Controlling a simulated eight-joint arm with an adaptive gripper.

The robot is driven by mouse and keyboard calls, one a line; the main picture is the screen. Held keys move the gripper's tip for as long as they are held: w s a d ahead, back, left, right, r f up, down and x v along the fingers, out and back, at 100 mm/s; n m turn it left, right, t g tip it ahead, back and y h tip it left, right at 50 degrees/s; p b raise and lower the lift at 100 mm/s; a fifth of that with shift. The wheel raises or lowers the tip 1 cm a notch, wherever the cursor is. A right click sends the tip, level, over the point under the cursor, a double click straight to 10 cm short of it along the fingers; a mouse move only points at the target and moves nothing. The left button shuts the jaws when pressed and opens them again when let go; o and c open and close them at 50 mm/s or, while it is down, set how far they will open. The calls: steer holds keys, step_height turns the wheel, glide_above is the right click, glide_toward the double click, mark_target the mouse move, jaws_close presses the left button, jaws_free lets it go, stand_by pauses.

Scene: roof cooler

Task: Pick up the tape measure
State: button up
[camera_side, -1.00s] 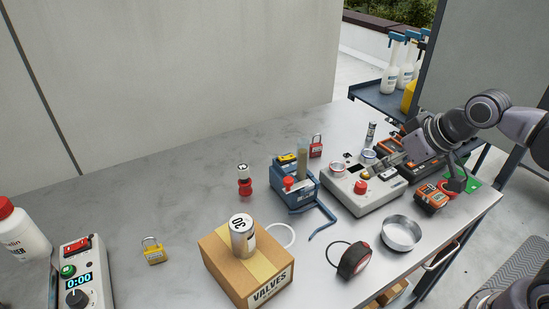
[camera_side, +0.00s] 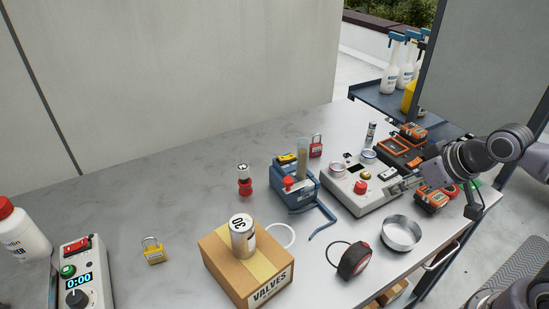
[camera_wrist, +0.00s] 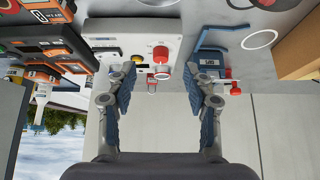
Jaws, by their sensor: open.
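The tape measure appears to be the dark rounded case with a red face (camera_side: 354,260), lying near the table's front edge in the side view. A thin black loop sticks out at its left. I cannot make it out in the wrist view. My gripper (camera_side: 408,182) is at the right end of the table, above and beside the white control box, well behind and to the right of the tape measure. In the wrist view my gripper (camera_wrist: 160,85) has its two fingers wide apart with nothing held between them.
A round metal tin (camera_side: 401,233) stands right of the tape measure. A cardboard box (camera_side: 247,268) with a can on top stands left of it. Behind are the white control box (camera_side: 352,198) and a blue device (camera_side: 294,190). Orange-black tools (camera_side: 432,199) lie near my gripper.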

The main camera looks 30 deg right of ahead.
steer(key=r+n+g, duration=0.2)
steer(key=n+g, duration=0.5)
steer(key=n, duration=1.2)
glide_above(360, 249)
steer(key=a, duration=0.1)
steer(key=shift+w+f, duration=0.2)
steer(key=shift+f, duration=1.2)
steer(key=shift+w+f, duration=0.15)
steer(key=shift+f, duration=1.2)
steer(key=shift+s+d+f, duration=0.1)
steer(key=shift+d+f, duration=0.05)
steer(key=shift+f, duration=0.75)
steer(key=shift+s+d+f, duration=0.15)
steer(key=shift+f, duration=0.7)
steer(key=shift+s+d+f, duration=0.1)
steer(key=shift+d+f, duration=0.05)
steer(key=shift+f, duration=0.75)
jaws_close()
